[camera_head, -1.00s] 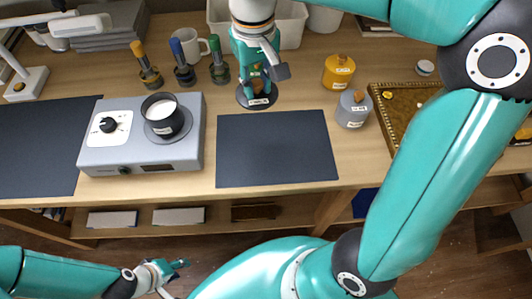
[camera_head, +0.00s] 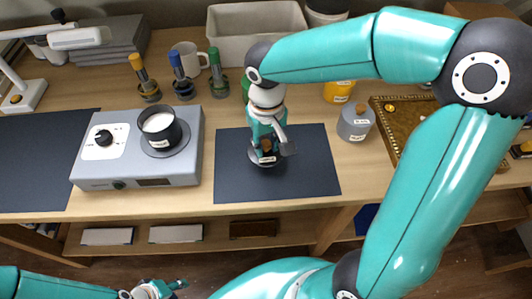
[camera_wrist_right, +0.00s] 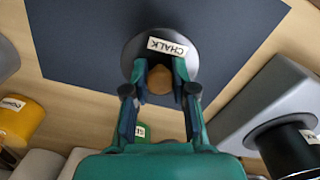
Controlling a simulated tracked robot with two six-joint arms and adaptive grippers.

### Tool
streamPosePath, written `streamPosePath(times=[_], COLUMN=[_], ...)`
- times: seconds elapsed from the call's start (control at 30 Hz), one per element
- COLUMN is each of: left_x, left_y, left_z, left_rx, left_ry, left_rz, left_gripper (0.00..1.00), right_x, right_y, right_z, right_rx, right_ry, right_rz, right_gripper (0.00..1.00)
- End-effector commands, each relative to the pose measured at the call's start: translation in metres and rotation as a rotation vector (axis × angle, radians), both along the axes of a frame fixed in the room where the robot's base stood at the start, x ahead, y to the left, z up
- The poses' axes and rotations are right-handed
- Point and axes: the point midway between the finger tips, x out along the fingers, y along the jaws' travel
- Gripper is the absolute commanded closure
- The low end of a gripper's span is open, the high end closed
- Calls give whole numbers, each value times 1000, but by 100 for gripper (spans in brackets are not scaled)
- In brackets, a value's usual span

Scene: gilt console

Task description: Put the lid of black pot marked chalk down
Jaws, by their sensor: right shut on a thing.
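My right gripper (camera_head: 267,147) is shut on the brown knob (camera_wrist_right: 160,82) of a dark round lid (camera_wrist_right: 193,52). The lid has a white label reading CHALK. In the head view the lid (camera_head: 256,158) appears level over the dark mat (camera_head: 315,175); whether it touches the mat I cannot tell. A black pot (camera_head: 176,134) with white contents stands open on the grey hotplate device (camera_head: 190,172); its label is too small to read. The pot also shows in the right wrist view (camera_wrist_right: 280,145). My left gripper (camera_head: 165,288) is low at the bottom edge, away from the table, its fingers unclear.
A grey canister (camera_head: 355,124) and a yellow one (camera_head: 338,92) stand right of the mat, beside an ornate tray (camera_head: 385,125). Several coloured-handled tools, a white mug (camera_head: 186,58) and a pale bin (camera_head: 230,40) are behind. The mat around the lid is bare.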

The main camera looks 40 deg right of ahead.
Motion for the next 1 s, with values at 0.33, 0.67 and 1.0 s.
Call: streamPosePath(times=[0.33,0.67,1.0], left_x=[0,0,0], left_y=[0,0,0], left_z=[-3,-6,-5], left_rx=[0,0,0], left_ry=[0,0,0], left_rz=[0,0,0], left_gripper=[60,60,60], right_x=[0,0,0], right_y=[1,1,1], right_z=[-41,-44,-43], right_rx=[0,0,0], right_ry=[2,1,1], right_rz=[2,2,2], right_gripper=[100,100,49])
